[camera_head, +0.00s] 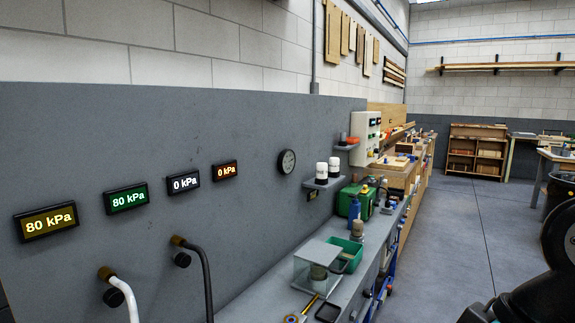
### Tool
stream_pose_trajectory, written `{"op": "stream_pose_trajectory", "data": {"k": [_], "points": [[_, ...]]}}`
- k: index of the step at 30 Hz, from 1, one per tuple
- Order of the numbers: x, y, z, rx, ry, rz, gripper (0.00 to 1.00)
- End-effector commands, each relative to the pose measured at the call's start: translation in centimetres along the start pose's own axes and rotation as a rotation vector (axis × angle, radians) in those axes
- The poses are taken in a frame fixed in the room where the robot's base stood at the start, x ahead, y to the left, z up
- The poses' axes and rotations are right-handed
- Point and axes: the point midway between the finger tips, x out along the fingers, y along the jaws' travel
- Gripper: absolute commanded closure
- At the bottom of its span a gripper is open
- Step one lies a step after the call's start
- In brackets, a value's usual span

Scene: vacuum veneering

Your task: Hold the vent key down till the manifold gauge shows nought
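Four small digital displays are on the grey wall panel. The yellow display (47,222) reads 80 kPa and the green display (127,198) reads 80 kPa. The white display (183,181) reads 0 kPa and the orange display (225,170) reads 0 kPa. A round dial (287,161) is farther along the panel; its reading is too small to tell. I cannot tell which of these is the manifold gauge. No vent key can be made out. My gripper is not in view; a dark part of my arm seems to fill the lower right corner.
A white hose (122,291) and a black hose (201,268) leave the panel low at left. A bench along the wall holds a clear box (312,271), a green bin (346,249) and a green machine (356,200). The floor (461,226) right of the bench is open.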

Motion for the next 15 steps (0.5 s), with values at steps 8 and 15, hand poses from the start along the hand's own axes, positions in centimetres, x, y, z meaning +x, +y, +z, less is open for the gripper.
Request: {"op": "stream_pose_trajectory", "data": {"k": [8, 15], "points": [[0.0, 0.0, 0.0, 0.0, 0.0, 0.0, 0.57], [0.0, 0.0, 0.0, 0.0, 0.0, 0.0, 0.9]]}}
